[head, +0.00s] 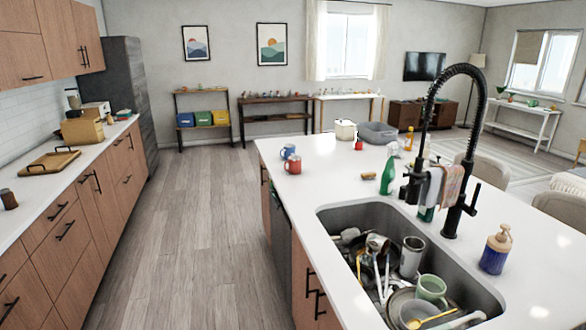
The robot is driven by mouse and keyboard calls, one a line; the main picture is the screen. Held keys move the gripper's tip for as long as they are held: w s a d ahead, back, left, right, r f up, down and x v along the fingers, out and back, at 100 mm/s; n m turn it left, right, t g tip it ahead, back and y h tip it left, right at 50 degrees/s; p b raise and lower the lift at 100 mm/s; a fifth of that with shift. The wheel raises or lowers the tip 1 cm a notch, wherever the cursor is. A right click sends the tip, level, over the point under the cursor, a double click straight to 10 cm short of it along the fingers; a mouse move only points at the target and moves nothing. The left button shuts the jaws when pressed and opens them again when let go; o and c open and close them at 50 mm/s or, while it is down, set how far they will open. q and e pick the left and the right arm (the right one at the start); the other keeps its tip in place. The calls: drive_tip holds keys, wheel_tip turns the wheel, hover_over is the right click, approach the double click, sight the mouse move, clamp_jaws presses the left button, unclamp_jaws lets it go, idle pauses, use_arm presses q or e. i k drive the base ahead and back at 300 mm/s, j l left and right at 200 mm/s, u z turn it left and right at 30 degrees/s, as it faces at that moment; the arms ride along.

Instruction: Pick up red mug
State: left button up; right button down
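A red mug (293,166) stands on the white island top near its far left corner. A blue mug (286,152) stands close behind it, and a small red patch shows at its right side. In this view the two mugs overlap or nearly touch; I cannot tell whether they are in contact. Neither of my grippers is in view.
The island sink (385,270) is full of dishes, with a green mug (431,288) among them. A tall black faucet (468,190), a green spray bottle (388,172) and a soap dispenser (495,249) stand around it. The grey floor (190,230) left of the island is clear.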

sight(294, 164)
drive_tip(key=i+j, duration=0.25)
drive_tip(key=i, duration=0.25)
drive_tip(key=i+j, duration=0.25)
drive_tip(key=i, duration=0.2)
drive_tip(key=i+j, duration=0.25)
drive_tip(key=i, duration=0.25)
drive_tip(key=i+j, duration=0.25)
drive_tip(key=i, duration=0.25)
drive_tip(key=i+j, duration=0.25)
drive_tip(key=i, duration=0.25)
drive_tip(key=i+j+z, duration=0.15)
drive_tip(key=i+j, duration=0.2)
drive_tip(key=i, duration=0.25)
drive_tip(key=i+j+z, duration=0.15)
drive_tip(key=i+j, duration=0.3)
drive_tip(key=i+z, duration=0.1)
drive_tip(key=z, duration=1.4)
